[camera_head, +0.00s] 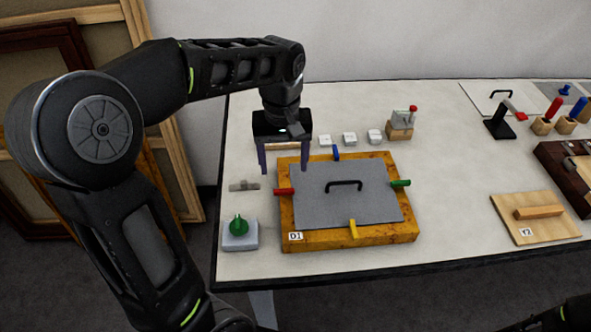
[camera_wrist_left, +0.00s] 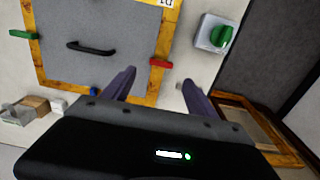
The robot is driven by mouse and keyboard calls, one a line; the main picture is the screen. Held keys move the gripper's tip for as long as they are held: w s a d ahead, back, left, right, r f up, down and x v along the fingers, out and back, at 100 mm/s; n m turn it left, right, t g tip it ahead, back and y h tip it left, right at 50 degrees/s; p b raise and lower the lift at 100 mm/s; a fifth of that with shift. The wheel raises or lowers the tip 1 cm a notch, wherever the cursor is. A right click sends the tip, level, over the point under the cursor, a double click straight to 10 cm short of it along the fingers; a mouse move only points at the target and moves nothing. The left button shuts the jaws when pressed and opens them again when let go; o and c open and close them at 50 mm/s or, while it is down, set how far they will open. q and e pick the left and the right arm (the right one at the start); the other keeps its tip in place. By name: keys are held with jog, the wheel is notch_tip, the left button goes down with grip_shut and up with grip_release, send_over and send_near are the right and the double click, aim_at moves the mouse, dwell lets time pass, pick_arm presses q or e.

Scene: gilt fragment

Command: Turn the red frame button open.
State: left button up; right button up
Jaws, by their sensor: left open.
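The red frame button (camera_head: 284,191) lies across the left side of the ochre wooden frame (camera_head: 376,239), its inner end at the edge of the grey panel (camera_head: 335,205). The panel has a black handle (camera_head: 344,184). My left gripper (camera_head: 284,169) is open and empty, pointing down above the frame's left side near the red button. In the left wrist view the red button (camera_wrist_left: 161,63) shows between the two open fingers (camera_wrist_left: 158,78), apart from both. Blue (camera_head: 336,152), green (camera_head: 400,183) and yellow (camera_head: 353,229) buttons sit on the other sides. My right gripper is not in view.
A grey box with a green knob (camera_head: 238,227) and a small metal piece (camera_head: 244,185) lie left of the frame. Several white blocks (camera_head: 349,139) and a wooden block with a red-tipped lever (camera_head: 401,125) stand behind it.

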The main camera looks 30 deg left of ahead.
aim_at(284, 190)
pick_arm(q)
jog(key=shift+s, duration=0.3)
jog(key=shift+w+f, duration=0.1)
jog(key=shift+f, duration=0.05)
notch_tip(284, 190, down, 8)
jog(key=shift+r+p, duration=0.25)
jog(key=shift+p, duration=0.2)
jog(key=c, duration=1.4)
